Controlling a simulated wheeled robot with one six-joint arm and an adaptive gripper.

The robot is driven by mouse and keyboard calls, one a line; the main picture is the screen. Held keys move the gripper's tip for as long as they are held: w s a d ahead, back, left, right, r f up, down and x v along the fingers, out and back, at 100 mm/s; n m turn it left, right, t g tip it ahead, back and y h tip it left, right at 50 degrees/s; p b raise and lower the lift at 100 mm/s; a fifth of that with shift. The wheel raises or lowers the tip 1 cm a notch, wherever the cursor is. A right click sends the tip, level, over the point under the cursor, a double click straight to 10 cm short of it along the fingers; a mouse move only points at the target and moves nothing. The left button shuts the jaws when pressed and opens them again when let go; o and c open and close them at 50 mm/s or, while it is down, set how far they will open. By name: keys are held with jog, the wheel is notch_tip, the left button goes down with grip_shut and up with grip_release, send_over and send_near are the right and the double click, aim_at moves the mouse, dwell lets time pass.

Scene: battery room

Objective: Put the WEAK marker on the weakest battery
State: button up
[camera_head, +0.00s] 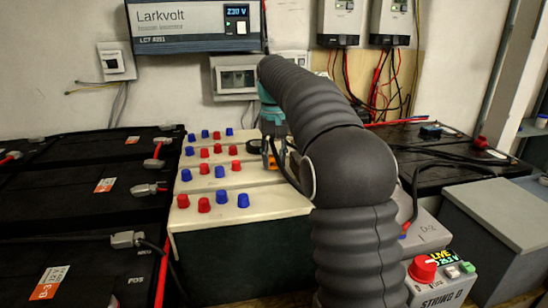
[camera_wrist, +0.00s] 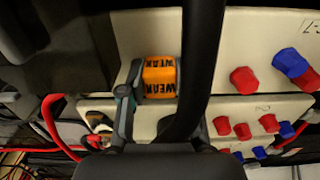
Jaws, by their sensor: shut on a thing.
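My gripper (camera_head: 272,150) is shut on the orange WEAK marker (camera_wrist: 159,76), a small block with black lettering. In the wrist view the marker sits between the two fingers, with a pale battery top behind it. The white-topped batteries (camera_head: 262,205) stand in the middle with rows of red and blue caps. Whether the marker touches a battery top cannot be told. No charge reading on a battery is legible.
Black batteries (camera_head: 70,205) with cable clamps and orange-white labels fill the left. More black batteries (camera_head: 440,145) stand at right behind a grey box (camera_head: 500,215). A control box (camera_head: 442,285) with a red knob stands in front. A Larkvolt inverter (camera_head: 190,25) hangs on the wall.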

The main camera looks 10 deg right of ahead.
jog(key=shift+f, duration=0.15)
jog(key=o, duration=1.1)
